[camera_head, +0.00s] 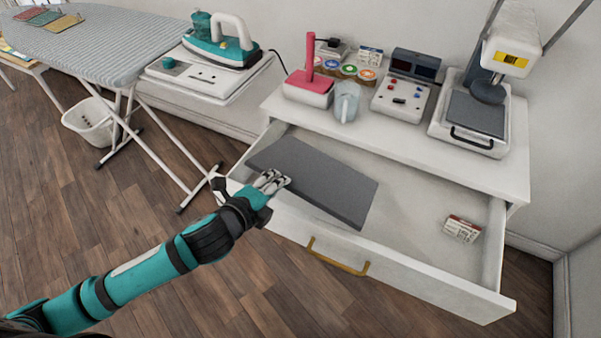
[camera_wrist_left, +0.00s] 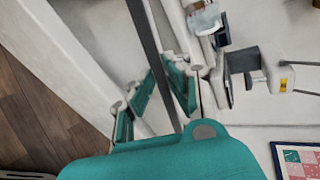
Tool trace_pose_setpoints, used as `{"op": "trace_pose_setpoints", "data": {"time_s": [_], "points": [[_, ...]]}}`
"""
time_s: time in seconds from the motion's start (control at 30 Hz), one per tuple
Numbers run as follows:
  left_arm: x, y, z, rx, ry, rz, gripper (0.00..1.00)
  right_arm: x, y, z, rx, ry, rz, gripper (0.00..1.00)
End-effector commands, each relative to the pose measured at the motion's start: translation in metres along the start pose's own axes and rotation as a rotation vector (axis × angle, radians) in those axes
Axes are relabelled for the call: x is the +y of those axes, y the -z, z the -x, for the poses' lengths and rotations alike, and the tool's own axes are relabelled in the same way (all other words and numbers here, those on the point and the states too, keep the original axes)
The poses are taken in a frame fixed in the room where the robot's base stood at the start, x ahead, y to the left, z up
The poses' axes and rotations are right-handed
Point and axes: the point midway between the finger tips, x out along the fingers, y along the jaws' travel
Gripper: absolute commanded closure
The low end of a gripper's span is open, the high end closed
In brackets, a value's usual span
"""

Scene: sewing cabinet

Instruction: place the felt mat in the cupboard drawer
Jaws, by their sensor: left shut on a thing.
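The felt mat (camera_head: 325,182) is a flat dark grey rectangle over the left part of the open white cupboard drawer (camera_head: 425,238) in the head view. My left gripper (camera_head: 272,182) is shut on the mat's near left edge. In the left wrist view the mat (camera_wrist_left: 148,38) shows edge-on as a thin dark strip between the fingers (camera_wrist_left: 163,92). The mat lies within the drawer's outline; I cannot tell whether it touches the drawer floor. The drawer has a brass handle (camera_head: 338,258). My right gripper is not in view.
A small labelled box (camera_head: 461,229) lies in the drawer's right part; the floor between is clear. The cabinet top (camera_head: 420,150) holds a pink-handled tool (camera_head: 308,85), a jug (camera_head: 346,102), a control box (camera_head: 402,97) and a press (camera_head: 478,112). An ironing board (camera_head: 100,45) stands left.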

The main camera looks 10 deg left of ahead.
Motion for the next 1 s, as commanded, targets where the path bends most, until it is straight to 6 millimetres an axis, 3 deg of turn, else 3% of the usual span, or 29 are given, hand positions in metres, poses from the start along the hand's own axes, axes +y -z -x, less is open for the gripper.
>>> {"op": "trace_pose_setpoints", "data": {"time_s": [0.1,0.2,0.6,0.87,0.9,1.0], "points": [[0.000,0.001,-0.030,0.000,0.004,0.002,1.00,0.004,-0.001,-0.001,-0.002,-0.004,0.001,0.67],[0.001,0.001,-0.047,0.000,0.004,0.002,1.00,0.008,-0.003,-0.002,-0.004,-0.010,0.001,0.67],[0.010,0.002,-0.092,0.000,0.002,0.002,1.00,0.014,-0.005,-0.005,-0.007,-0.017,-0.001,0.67],[0.013,0.002,-0.097,0.000,0.001,0.000,1.00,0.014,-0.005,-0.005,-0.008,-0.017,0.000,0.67],[0.014,0.002,-0.097,0.000,-0.001,-0.001,0.86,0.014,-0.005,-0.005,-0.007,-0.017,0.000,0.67],[0.014,0.002,-0.097,0.000,-0.001,0.000,0.73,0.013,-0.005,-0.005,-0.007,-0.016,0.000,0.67]]}}
